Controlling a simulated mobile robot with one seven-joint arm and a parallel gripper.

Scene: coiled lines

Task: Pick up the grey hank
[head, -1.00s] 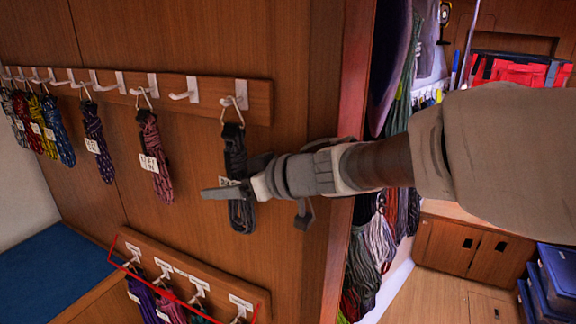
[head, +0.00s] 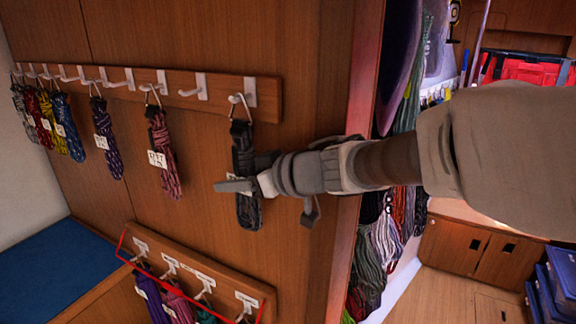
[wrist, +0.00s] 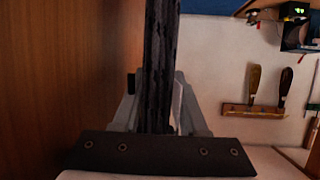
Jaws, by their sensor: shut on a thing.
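The grey hank (head: 243,160) is a dark grey coiled line with a white label, hanging by a loop from the rightmost hook (head: 241,98) of the upper rack. My gripper (head: 238,186) reaches in from the right and is shut around the middle of the hank. In the wrist view the hank (wrist: 160,70) runs upright between the two pale fingers (wrist: 158,112). The loop is still over the hook. The gripper hides part of the hank's middle and label.
A pink-purple hank (head: 162,150) hangs to the left, past one empty hook (head: 197,88). Several more hanks hang farther left. A lower rack (head: 195,270) holds more hanks below. The panel's right edge is close to my arm. In the wrist view, a tool rack (wrist: 254,111) stands on the wall.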

